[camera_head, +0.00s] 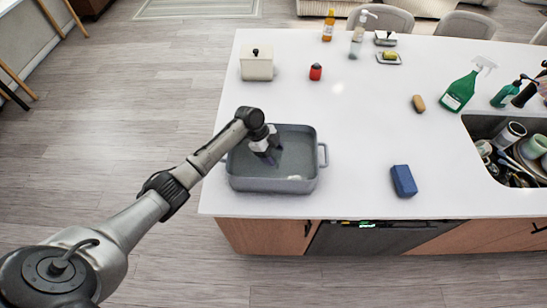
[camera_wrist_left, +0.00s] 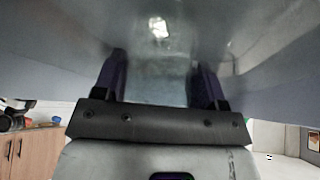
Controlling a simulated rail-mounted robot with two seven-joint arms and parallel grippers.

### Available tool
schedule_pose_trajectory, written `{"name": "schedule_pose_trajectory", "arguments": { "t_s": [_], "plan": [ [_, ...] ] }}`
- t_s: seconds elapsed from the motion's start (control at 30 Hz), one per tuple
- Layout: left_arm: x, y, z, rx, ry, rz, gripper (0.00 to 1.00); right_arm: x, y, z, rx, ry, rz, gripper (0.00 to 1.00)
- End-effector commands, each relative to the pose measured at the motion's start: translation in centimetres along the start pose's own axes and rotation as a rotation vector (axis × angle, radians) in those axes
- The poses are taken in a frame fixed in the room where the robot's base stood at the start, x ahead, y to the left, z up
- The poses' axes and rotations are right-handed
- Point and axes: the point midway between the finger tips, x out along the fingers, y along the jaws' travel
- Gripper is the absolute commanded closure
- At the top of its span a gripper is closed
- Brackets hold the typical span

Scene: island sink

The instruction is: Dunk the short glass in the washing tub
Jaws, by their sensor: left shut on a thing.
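The grey washing tub (camera_head: 240,184) stands near the left front of the white island top, its side handle facing right. My left gripper (camera_head: 268,156) reaches down inside the tub. In the left wrist view, the left gripper (camera_wrist_left: 160,72) has its two dark fingers on either side of a pale, see-through thing, the short glass (camera_wrist_left: 157,88), and is shut on it. The glass is hard to make out, and the arm hides it in the head view. The tub wall (camera_wrist_left: 50,70) fills much of the wrist view. My right gripper is not in view.
A green spray bottle (camera_head: 461,92) stands by the sink (camera_head: 484,125), which is full of dishes. The middle counter is mostly clear.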

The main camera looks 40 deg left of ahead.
Motion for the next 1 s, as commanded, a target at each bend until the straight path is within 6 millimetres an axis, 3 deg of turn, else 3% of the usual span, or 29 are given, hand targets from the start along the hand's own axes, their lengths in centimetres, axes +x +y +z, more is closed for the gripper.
{"name": "schedule_pose_trajectory", "arguments": {
  "t_s": [1.0],
  "plan": [
    [-6.9,0.0,-3.9,0.001,0.000,-0.001,0.63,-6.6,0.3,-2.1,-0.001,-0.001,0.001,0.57]
  ]
}}
